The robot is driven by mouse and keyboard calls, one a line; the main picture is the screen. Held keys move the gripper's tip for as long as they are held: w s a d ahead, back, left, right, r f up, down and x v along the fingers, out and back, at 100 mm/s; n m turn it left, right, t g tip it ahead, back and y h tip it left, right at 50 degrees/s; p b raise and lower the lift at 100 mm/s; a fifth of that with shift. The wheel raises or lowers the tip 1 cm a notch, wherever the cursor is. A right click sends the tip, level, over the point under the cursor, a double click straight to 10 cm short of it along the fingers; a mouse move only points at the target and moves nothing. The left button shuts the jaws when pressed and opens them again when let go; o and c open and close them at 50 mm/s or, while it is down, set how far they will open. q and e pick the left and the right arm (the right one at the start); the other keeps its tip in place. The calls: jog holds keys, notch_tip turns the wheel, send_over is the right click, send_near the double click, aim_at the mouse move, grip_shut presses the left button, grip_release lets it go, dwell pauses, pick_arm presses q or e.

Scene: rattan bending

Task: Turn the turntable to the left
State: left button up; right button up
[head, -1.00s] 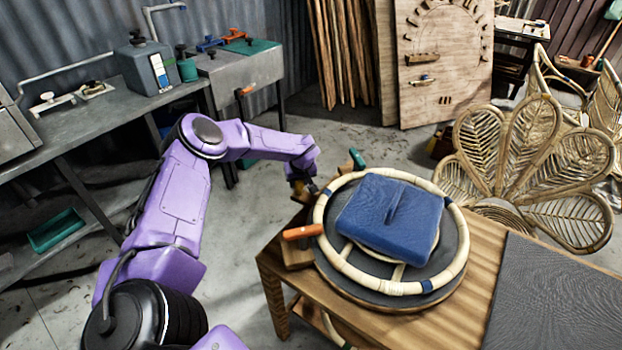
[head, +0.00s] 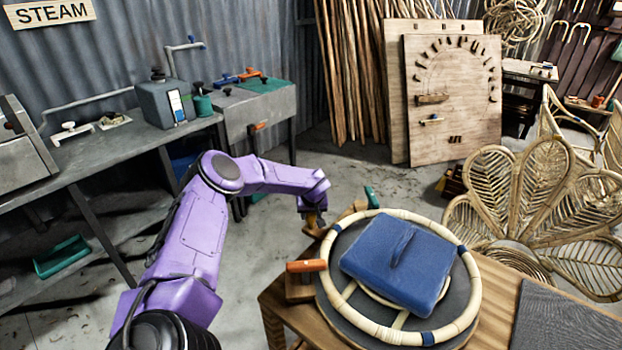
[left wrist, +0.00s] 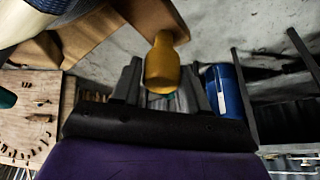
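The turntable (head: 345,252) is a dark grey disc on the wooden table. A pale rattan hoop (head: 475,290) with blue wraps lies on it, and a blue cushion (head: 395,265) with a strap lies inside. My left gripper (head: 312,222) is beyond the table's far left corner, beside a yellow handle (head: 319,221). In the left wrist view my left gripper's dark fingers (left wrist: 162,85) stand apart on either side of the yellow handle (left wrist: 162,62), with small gaps visible. Whether they touch it is unclear. My right gripper is not in view.
An orange-handled clamp (head: 306,266) sits at the turntable's left edge, and a green handle (head: 371,197) is behind it. A dark mat (head: 570,318) covers the table's right. A rattan petal chair back (head: 540,210) stands behind.

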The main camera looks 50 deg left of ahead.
pick_arm(q)
jog(key=shift+o, duration=1.4)
jog(key=shift+w+r, duration=0.15)
jog(key=shift+w, duration=0.1)
jog(key=shift+f, duration=0.2)
jog(key=v, duration=1)
jog(key=shift+r, duration=0.25)
